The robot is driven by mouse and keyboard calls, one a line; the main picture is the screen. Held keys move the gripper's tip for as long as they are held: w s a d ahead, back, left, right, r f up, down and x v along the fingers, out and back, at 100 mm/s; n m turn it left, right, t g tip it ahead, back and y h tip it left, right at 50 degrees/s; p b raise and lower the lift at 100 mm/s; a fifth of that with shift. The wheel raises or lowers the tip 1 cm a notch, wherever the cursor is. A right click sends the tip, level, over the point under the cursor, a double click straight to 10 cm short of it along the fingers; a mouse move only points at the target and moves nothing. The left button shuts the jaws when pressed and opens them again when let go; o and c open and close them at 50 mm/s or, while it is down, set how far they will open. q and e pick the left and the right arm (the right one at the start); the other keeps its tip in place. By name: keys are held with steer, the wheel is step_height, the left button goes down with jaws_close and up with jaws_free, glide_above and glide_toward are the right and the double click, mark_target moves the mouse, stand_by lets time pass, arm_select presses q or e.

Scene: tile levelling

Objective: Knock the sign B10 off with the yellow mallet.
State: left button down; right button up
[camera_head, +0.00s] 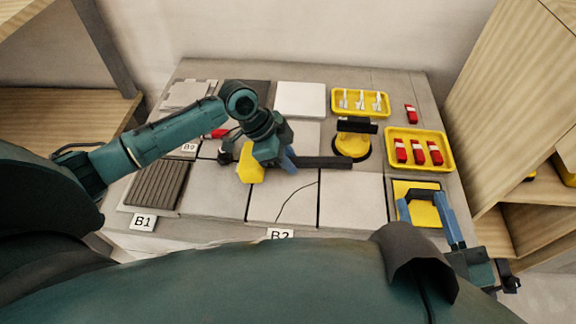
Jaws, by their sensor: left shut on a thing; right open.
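My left gripper (280,156) is shut on the yellow mallet, above the middle of the tiled table. The mallet's yellow head (250,166) shows left of the gripper, and its dark handle (328,162) sticks out to the right. My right gripper (424,206) is open and empty at the table's right front, over a yellow square (420,214). I cannot make out a sign that reads B10. White signs B1 (143,223), a partly hidden B2 (280,234) and what seems to be B9 (188,148) are in view.
A cracked tile (285,199) and a ribbed dark tile (157,186) lie in front. A yellow suction lifter (350,148) with a black handle stands right of the mallet. Yellow trays hold white pieces (360,103) and red pieces (419,149). Wooden shelves flank the table.

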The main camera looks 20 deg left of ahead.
arm_select(q)
steer(key=w, duration=0.2)
steer(key=w+a+b, duration=0.1)
steer(key=w, duration=0.2)
steer(key=shift+s, duration=0.35)
steer(key=shift+r+p, duration=0.6)
steer(key=shift+p, duration=0.1)
steer(key=r+p, duration=0.2)
steer(key=p, duration=0.1)
steer(key=shift+s+r, duration=0.1)
steer(key=shift+s, duration=0.25)
steer(key=r+p, duration=0.2)
steer(key=s+r+p, duration=0.1)
steer(key=p, duration=0.2)
steer(key=shift+s+d+r, duration=0.15)
steer(key=shift+d+r, duration=0.05)
steer(key=shift+r, duration=0.15)
arm_select(e)
steer(key=g+h, duration=0.1)
steer(key=d+m+g+h, duration=0.2)
steer(key=g, duration=0.1)
steer(key=shift+s+d+f, duration=0.1)
steer(key=shift+s+d, duration=0.05)
steer(key=shift+s, duration=0.1)
